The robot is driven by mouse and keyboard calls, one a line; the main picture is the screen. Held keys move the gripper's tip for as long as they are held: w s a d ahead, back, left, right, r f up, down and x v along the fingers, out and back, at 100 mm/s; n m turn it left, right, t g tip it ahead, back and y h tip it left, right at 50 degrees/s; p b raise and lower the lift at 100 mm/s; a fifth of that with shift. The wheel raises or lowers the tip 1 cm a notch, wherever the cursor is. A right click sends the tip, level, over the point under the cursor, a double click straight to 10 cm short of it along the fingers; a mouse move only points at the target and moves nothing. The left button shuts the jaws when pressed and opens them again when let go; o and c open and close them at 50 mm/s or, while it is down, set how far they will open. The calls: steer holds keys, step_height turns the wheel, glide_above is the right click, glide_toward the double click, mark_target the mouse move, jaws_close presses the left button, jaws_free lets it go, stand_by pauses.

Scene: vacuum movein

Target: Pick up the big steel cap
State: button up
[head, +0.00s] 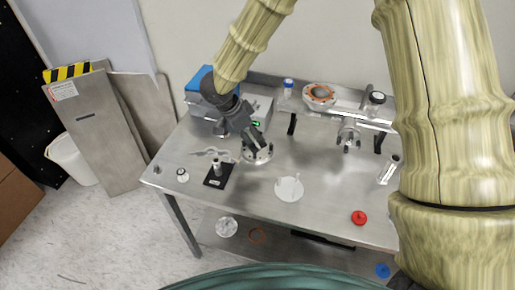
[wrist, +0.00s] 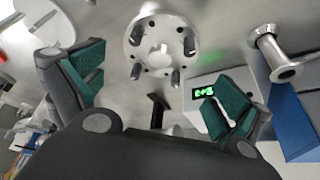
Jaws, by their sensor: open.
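The big steel cap (head: 257,154) appears to be the round steel flange with several studs, lying on the steel table just below my gripper in the head view. In the wrist view the cap (wrist: 148,52) is at top centre, with a central knob and studs pointing up. My gripper (head: 243,130) is open and empty. In the wrist view its green-padded fingers (wrist: 157,88) are wide apart, with the cap beyond them and roughly between them.
A control box with a green display (wrist: 203,92) and a blue box (wrist: 292,122) stand close by. A steel tube on a black plate (head: 217,172) is left of the cap, a white disc (head: 289,188) to the right. The table's front right has free room around a red cap (head: 359,217).

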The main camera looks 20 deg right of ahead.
mark_target(257, 145)
steer(key=shift+p+x, duration=0.55)
steer(key=shift+x, duration=2.15)
steer(key=shift+c, duration=0.2)
steer(key=shift+s, duration=0.1)
steer(key=c, duration=1.2)
